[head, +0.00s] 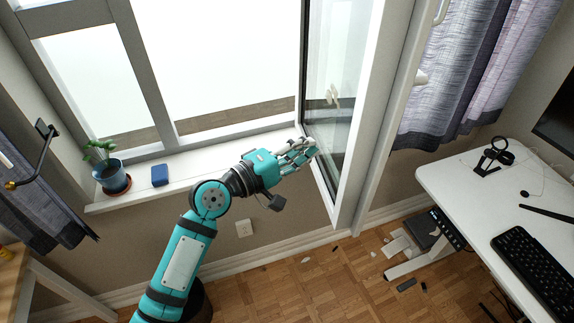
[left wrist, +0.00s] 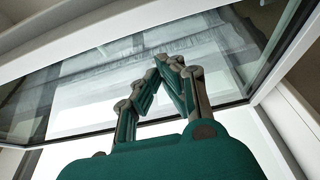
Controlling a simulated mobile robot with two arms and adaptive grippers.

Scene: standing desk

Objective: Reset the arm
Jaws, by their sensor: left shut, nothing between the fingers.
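My left arm (head: 178,262) is teal and reaches up from the lower left in the head view. My left gripper (head: 312,147) is shut and empty, with its fingertips close to the glass of the open window sash (head: 330,110). I cannot tell whether the fingertips touch the glass. In the left wrist view the left gripper (left wrist: 168,62) has its fingertips together in front of the window pane (left wrist: 75,90). My right gripper is not in view.
A potted plant (head: 112,177) and a blue box (head: 159,175) stand on the windowsill (head: 195,168). A white desk (head: 450,187) with a black keyboard (head: 540,265) is at the right. Small debris lies on the wooden floor (head: 310,285). Curtains (head: 455,100) hang beside the window.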

